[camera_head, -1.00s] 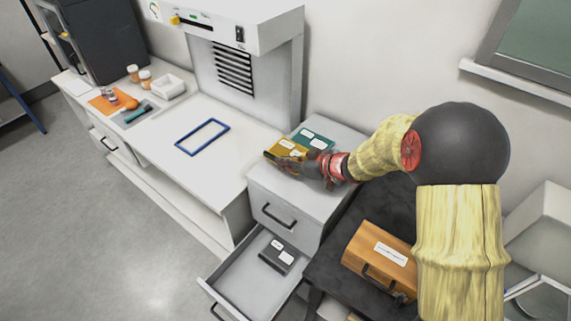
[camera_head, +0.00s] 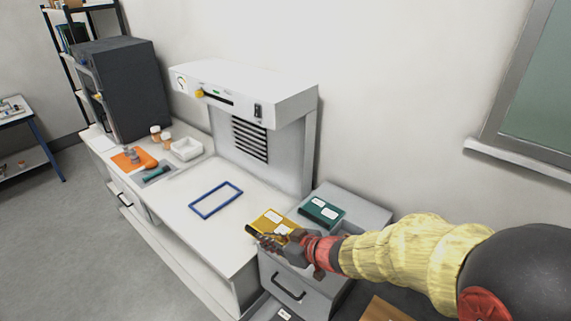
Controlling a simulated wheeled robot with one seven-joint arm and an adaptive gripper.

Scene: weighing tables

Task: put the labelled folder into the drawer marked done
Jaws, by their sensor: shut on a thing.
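A yellow folder (camera_head: 268,219) with white labels is at the left edge of the cabinet top. My gripper (camera_head: 264,238) is shut on its near side. The folder appears to stick out over the white bench side; I cannot tell how high it is held. A dark green folder (camera_head: 321,209) with white labels lies on the cabinet top to the right, apart from the gripper. At the bottom edge, a sliver of the open lower drawer (camera_head: 262,310) shows, with part of a dark labelled item (camera_head: 285,314) in it. No drawer marking is readable.
The grey cabinet (camera_head: 365,213) has a shut upper drawer with a dark handle (camera_head: 288,289). The white bench holds a blue frame (camera_head: 216,199), a white tray (camera_head: 187,149) and an orange mat (camera_head: 128,160). A brown case (camera_head: 388,310) shows at the bottom.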

